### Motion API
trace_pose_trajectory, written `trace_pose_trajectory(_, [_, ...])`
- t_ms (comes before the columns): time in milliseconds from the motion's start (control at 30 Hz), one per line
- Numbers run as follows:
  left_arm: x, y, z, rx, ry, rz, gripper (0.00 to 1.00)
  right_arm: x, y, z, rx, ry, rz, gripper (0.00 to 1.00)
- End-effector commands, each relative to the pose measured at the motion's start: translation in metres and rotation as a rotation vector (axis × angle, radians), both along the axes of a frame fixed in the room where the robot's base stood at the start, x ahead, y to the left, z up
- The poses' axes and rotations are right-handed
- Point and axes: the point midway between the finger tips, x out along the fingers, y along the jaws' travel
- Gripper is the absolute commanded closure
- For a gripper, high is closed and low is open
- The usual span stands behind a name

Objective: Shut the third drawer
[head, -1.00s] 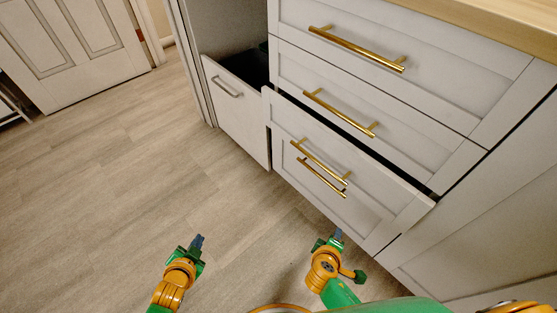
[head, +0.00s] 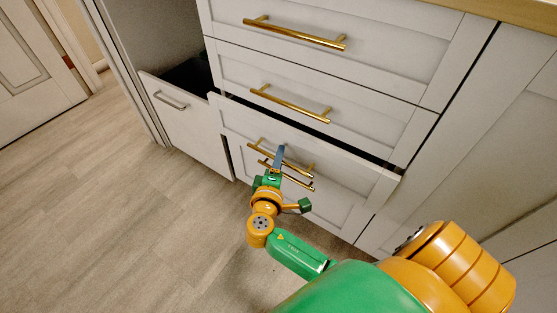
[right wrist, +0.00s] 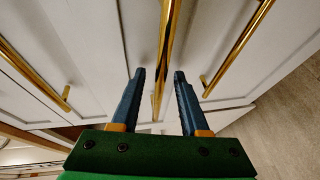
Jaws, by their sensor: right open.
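The third drawer (head: 345,172) is pulled partly out of the white cabinet, with a dark gap above its front. Its gold bar handle (head: 301,168) is partly covered by my right gripper. My right gripper (head: 280,149) is in front of this handle, with its blue fingers pointing at the drawer front. In the right wrist view the gripper (right wrist: 159,73) is open. The middle gold handle (right wrist: 168,40) runs between its fingers in the picture; I cannot tell whether they touch it. My left gripper is out of view.
Two drawers above, the upper (head: 390,55) and the second (head: 370,120), look shut. A lowest handle (head: 300,183) sits just below the third. A white pull-out front (head: 190,125) stands open at left. The floor (head: 110,220) at left is clear.

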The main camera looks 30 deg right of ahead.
Motion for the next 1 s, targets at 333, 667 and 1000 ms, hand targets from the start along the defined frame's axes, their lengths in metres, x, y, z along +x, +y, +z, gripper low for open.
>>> trace_pose_trajectory(333, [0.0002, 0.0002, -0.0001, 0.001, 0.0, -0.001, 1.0, -0.0003, 0.0003, -0.0002, 0.0, 0.001, 0.0, 1.0])
trace_pose_trajectory(667, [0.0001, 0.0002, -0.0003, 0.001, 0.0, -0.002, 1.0, -0.0004, 0.0005, -0.0005, 0.001, 0.002, 0.0, 1.0])
trace_pose_trajectory(1000, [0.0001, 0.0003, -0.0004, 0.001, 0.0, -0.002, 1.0, -0.0004, 0.0006, -0.0008, 0.001, 0.002, 0.001, 1.0])
